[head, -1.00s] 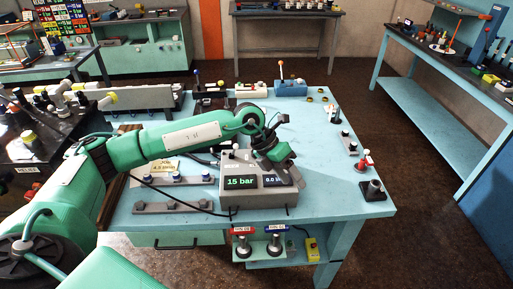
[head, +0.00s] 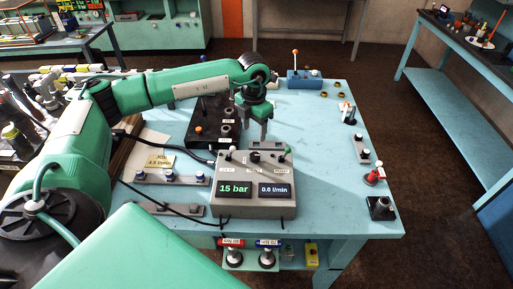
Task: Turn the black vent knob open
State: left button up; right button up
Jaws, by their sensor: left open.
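My left gripper (head: 253,134) points down, open and empty. In the picture its fingertips are just above the knob, apparently apart from it; the exact gap is hard to judge. My right gripper is out of view.
A dark valve block (head: 203,133) with an orange-tipped lever is left of my gripper. A blue block (head: 303,82) with an orange-topped lever stands at the back. Several small fittings line the right edge. The table (head: 330,180) right of the box is clear.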

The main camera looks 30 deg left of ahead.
pick_arm(q)
jog(key=p, duration=0.2)
send_over(255, 155)
notch_tip(255, 155, down, 6)
jog(key=shift+a+r, duration=0.1)
jog(key=shift+r, duration=0.1)
notch_tip(255, 155, down, 4)
jog(key=shift+p, duration=0.85)
jog(key=shift+f, duration=0.7)
jog(key=c, duration=1)
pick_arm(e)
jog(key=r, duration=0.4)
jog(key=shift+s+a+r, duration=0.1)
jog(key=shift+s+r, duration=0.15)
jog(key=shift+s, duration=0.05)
pick_arm(q)
jog(key=shift+o, duration=0.2)
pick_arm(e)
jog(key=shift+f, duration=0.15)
